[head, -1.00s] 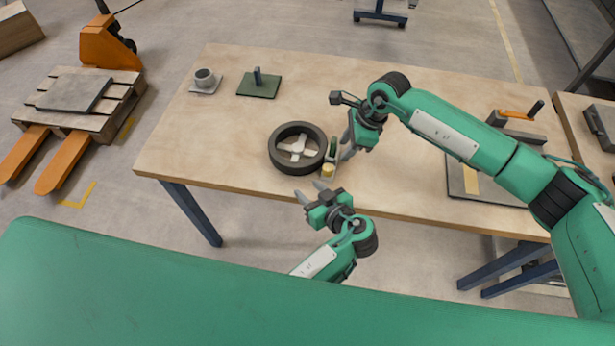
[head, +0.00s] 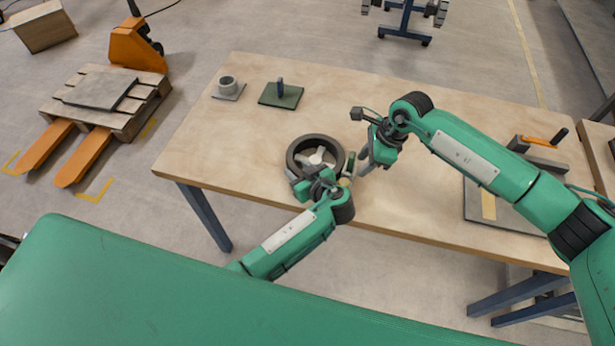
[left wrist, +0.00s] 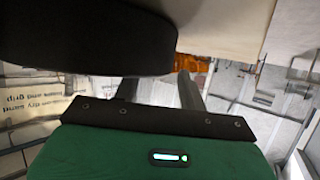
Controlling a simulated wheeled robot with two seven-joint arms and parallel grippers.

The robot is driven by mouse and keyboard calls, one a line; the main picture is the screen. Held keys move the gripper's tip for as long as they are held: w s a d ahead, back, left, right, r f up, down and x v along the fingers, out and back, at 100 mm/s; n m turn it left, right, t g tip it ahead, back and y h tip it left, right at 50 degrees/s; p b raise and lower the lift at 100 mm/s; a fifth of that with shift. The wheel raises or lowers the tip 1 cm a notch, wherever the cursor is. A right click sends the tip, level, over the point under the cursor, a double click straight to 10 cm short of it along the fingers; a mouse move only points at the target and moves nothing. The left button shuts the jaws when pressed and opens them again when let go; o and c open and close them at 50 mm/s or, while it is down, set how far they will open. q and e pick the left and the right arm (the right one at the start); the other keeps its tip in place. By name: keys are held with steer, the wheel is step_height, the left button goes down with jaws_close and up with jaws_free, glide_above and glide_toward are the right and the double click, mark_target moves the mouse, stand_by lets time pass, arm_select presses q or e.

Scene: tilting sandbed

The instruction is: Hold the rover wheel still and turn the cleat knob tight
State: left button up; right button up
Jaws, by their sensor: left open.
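The dark rover wheel (head: 300,148) with pale spokes lies flat near the table's front edge. In the left wrist view its black rim (left wrist: 90,40) fills the upper left. Just right of it is a small stand with a green upright part (head: 348,165) and a yellow piece, perhaps the knob, mostly hidden by my left gripper. My left gripper (head: 303,180) is open at the wheel's near side. Its two fingers stand apart in the left wrist view (left wrist: 158,88), the rim covering part of one. My right gripper (head: 366,163) points down just right of the stand; its finger gap is unclear.
A grey plate with a round cup (head: 228,85) and a green plate with a post (head: 281,94) stand at the table's back left. A dark panel and an orange-handled tool (head: 545,141) lie at the right. The table's middle (head: 340,95) is clear.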

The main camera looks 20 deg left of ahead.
arm_select(q)
steer(key=shift+w+a+f, duration=0.3)
steer(key=shift+w+a, duration=0.15)
steer(key=shift+a, duration=0.05)
